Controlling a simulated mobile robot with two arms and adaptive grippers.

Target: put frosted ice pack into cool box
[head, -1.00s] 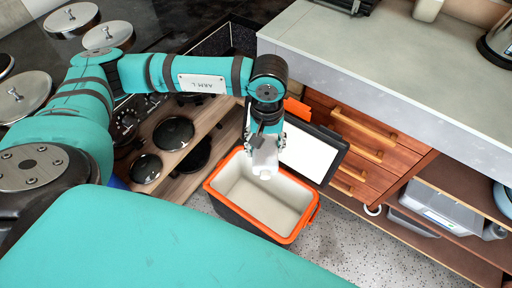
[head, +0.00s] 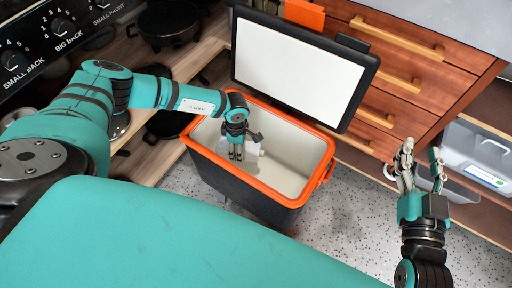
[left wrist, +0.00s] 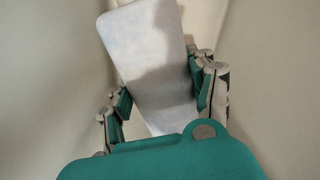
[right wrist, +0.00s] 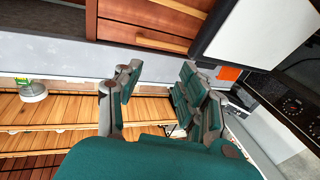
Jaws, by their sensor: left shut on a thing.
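The cool box (head: 262,205) is a dark box with an orange rim and a pale inside, standing on the speckled floor with its white-lined lid (head: 296,72) open at the back. My left gripper (head: 237,152) is inside the box opening, shut on the frosted ice pack (head: 251,148). In the left wrist view the ice pack (left wrist: 150,60) is a whitish slab between the fingers (left wrist: 162,100), with pale box walls around it. My right gripper (head: 420,165) is open and empty, to the right of the box; it also shows in the right wrist view (right wrist: 160,85).
Wooden drawers (head: 400,85) stand behind the box. A clear plastic bin (head: 475,155) is on a low shelf at the right. A stove front with knobs (head: 60,40) and a shelf with dark pans (head: 168,25) are at the left. Speckled floor is free right of the box.

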